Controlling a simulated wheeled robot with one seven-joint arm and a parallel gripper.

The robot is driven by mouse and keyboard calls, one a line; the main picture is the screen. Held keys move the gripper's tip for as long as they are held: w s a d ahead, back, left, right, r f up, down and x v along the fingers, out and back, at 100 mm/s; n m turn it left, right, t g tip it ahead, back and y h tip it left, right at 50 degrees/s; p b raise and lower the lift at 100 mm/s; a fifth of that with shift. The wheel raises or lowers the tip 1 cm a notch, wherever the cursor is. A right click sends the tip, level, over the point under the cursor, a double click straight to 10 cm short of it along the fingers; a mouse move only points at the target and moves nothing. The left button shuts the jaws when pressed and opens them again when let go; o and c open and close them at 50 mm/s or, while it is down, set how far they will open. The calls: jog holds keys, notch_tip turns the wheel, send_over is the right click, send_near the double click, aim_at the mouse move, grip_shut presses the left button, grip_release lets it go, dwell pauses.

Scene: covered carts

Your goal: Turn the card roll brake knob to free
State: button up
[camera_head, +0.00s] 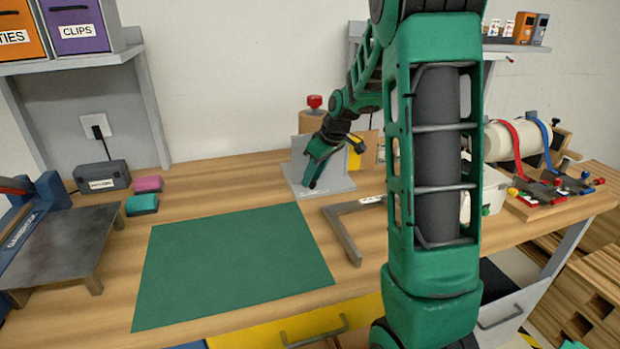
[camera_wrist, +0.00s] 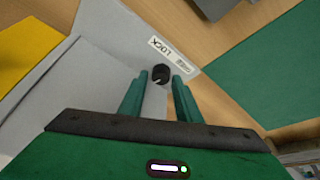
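In the wrist view, a small black knob (camera_wrist: 160,74) with a pale pointer mark sits on a grey surface. A white label (camera_wrist: 171,54) beside it reads LOCK, upside down in this view; its smaller print is too small to read. My gripper (camera_wrist: 161,76) is open, with one finger on each side of the knob and visible gaps; I see no contact. In the head view my gripper (camera_head: 312,183) points down over the grey stand (camera_head: 337,186) behind the green mat. The knob is not discernible there.
A red-topped knob (camera_head: 314,101) stands behind my gripper. A grey angled bar (camera_head: 345,240) lies right of the green mat (camera_head: 232,262). The mat is clear. A paper trimmer (camera_head: 60,245) is at the left, and a rack with a white roll (camera_head: 525,139) at the right.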

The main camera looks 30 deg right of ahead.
jog(key=shift+s, duration=0.1)
jog(key=v, duration=1)
jog(key=shift+r, duration=0.3)
jog(key=shift+s, duration=0.15)
jog(key=s+a+f+m+g, duration=0.1)
jog(key=s+a+f+m, duration=0.1)
jog(key=s, duration=0.9)
jog(key=s+a+f+m+g, duration=0.2)
jog(key=s+a+m, duration=0.1)
jog(key=s, duration=0.7)
jog(key=s+a+f+m+g+h, duration=0.1)
jog(key=s+m, duration=0.3)
jog(key=s, duration=0.7)
jog(key=shift+s+a+f+m+g, duration=0.3)
jog(key=shift+s+a+f+m, duration=0.1)
jog(key=shift+a+f, duration=0.35)
